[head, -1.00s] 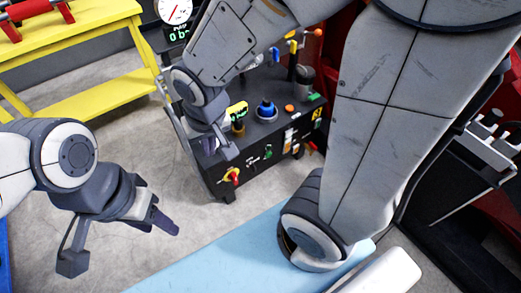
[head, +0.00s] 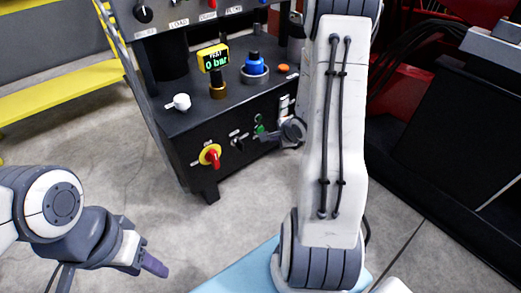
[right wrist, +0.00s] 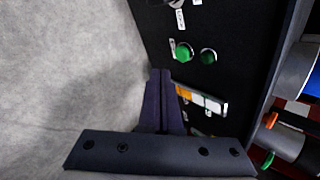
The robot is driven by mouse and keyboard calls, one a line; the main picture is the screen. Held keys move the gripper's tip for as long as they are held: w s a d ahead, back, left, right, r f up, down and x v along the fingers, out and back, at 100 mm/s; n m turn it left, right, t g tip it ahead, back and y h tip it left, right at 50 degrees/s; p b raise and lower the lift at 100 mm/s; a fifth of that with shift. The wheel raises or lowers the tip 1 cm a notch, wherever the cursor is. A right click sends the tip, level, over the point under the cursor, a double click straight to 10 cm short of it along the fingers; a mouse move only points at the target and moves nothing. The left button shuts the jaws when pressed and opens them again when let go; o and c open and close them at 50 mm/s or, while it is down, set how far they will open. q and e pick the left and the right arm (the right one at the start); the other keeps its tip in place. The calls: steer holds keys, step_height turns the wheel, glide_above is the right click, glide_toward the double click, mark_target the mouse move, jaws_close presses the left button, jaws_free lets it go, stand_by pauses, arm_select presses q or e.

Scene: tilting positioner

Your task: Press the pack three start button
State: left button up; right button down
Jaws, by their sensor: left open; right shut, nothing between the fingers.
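A bright green round button (head: 259,128) sits on the front face of the black bench (head: 185,175); it also shows in the right wrist view (right wrist: 183,52). A darker green round fitting (right wrist: 208,56) sits right beside it. Their labels are too small to read, so I cannot tell which is the pack three start. My right gripper (head: 268,137) is shut and empty in front of the panel, near the green button. In the right wrist view its fingertips (right wrist: 160,74) show just below and left of the button, apart in the picture. My left gripper (head: 150,264) is open and empty at lower left.
A red and yellow rotary switch (head: 211,156) and a small black switch (head: 238,140) are left of the button. A gauge reading 0 bar (head: 213,58) and a blue knob (head: 254,64) stand on top. A yellow shelf (head: 65,95) is at the left. Grey floor (head: 120,170) is clear.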

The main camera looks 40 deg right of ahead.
mark_target(260, 131)
arm_select(q)
step_height(260, 131, down, 5)
steer(key=b, duration=0.3)
arm_select(e)
steer(key=s+d+f+m, duration=0.1)
steer(key=d+f+m, duration=0.2)
steer(key=f, duration=0.3)
steer(key=shift+s+d+f+t, duration=0.2)
steer(key=shift+s+t, duration=0.1)
steer(key=shift+t, duration=0.1)
arm_select(q)
steer(key=shift+f, duration=0.2)
arm_select(e)
steer(key=w, duration=0.8)
steer(key=shift+w+a, duration=0.35)
steer(key=shift+w, duration=0.05)
arm_select(q)
steer(key=shift+r, duration=0.15)
stand_by(0.6)
